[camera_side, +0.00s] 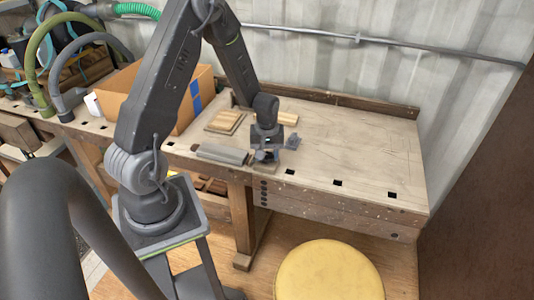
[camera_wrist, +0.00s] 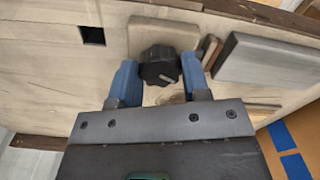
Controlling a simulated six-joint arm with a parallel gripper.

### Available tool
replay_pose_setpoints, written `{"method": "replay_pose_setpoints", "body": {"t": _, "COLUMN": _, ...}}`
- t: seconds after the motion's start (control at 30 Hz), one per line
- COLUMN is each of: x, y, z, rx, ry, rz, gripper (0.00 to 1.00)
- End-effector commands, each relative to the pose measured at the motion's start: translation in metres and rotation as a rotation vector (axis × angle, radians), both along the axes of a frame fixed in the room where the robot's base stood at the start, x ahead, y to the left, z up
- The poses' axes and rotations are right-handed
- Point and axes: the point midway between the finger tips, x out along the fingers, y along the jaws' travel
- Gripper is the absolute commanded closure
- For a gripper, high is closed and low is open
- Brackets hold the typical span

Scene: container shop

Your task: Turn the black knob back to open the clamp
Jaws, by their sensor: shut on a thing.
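The black knob (camera_wrist: 160,66) is round with a ribbed rim and sits between the two blue fingers of my gripper (camera_wrist: 159,70) in the wrist view. The fingers are shut on it from its left and right sides. A pale wooden block (camera_wrist: 163,33) lies just beyond the knob. In the side view my gripper (camera_side: 267,156) reaches down near the front edge of the workbench, and the knob is hidden there. The rest of the clamp cannot be made out clearly, so I cannot tell how far open it is.
A grey-brown block (camera_wrist: 265,60) lies beside the knob; it also shows in the side view (camera_side: 222,153). Small boards (camera_side: 225,121) lie behind. A cardboard box (camera_side: 190,112) stands at left. The workbench (camera_side: 370,150) is clear at right. A yellow stool (camera_side: 330,270) stands in front.

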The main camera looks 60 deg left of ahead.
Motion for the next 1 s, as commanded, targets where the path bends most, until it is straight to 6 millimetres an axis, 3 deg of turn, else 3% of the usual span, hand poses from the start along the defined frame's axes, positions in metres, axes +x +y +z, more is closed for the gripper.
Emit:
{"method": "replay_pose_setpoints", "body": {"t": 0.5, "x": 0.0004, "y": 0.0002, "z": 0.0007, "rx": 0.001, "ry": -0.001, "rz": 0.321, "gripper": 0.81}}
{"method": "replay_pose_setpoints", "body": {"t": 1.0, "x": 0.0005, "y": 0.0003, "z": 0.0007, "rx": 0.001, "ry": -0.001, "rz": 0.373, "gripper": 0.81}}
